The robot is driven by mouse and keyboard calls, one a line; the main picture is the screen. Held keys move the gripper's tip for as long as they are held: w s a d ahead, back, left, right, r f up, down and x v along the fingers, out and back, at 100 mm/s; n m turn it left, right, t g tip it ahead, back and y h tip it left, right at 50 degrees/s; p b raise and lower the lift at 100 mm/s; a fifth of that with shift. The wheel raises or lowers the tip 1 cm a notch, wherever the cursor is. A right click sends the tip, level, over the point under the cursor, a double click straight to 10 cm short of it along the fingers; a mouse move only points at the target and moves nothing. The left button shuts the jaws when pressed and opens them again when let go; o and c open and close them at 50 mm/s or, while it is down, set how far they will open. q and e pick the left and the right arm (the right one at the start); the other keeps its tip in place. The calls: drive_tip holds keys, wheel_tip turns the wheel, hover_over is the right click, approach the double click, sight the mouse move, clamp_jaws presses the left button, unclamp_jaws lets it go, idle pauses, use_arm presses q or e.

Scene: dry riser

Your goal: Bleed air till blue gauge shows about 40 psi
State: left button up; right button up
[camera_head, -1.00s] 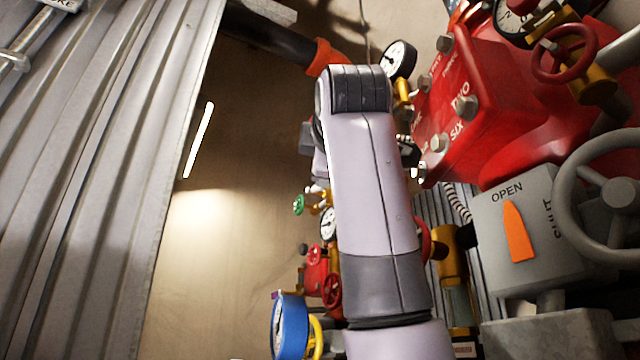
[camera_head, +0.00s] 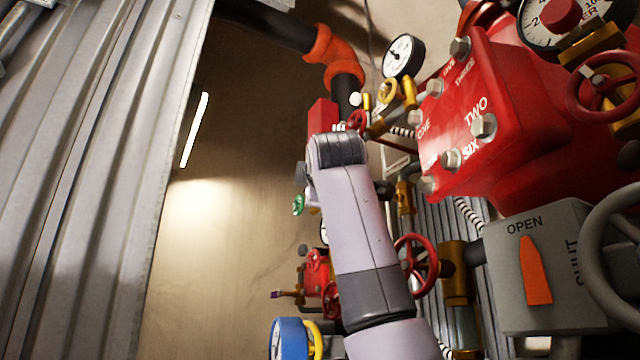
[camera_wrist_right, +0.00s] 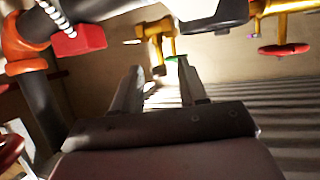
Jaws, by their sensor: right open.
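The blue gauge (camera_head: 289,340) is at the bottom of the head view, beside a yellow pipe. It is seen nearly edge-on and cut by the frame, so I cannot read its needle. A small green handle (camera_head: 298,204) shows left of my right arm. In the right wrist view, a green piece (camera_wrist_right: 172,60) shows just beyond my open, empty right gripper (camera_wrist_right: 160,86), below a brass fitting (camera_wrist_right: 156,30). I cannot tell whether the fingers touch it. In the head view my right arm hides this gripper. My left gripper is not in view.
A red valve body (camera_head: 460,120) and a grey OPEN/SHUT box (camera_head: 535,275) stand on the right. A red handwheel (camera_head: 416,265) is close beside my arm. A white-faced gauge (camera_head: 403,56) and orange pipe elbow (camera_head: 334,48) are above. Corrugated metal (camera_head: 90,180) lines the left.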

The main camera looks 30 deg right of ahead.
clamp_jaws()
drive_tip(key=f+m+t+h+b, duration=0.1)
drive_tip(key=m+t+h+b, duration=0.1)
drive_tip(key=shift+w+f+h, duration=0.3)
drive_tip(key=shift+w+f, duration=0.05)
unclamp_jaws()
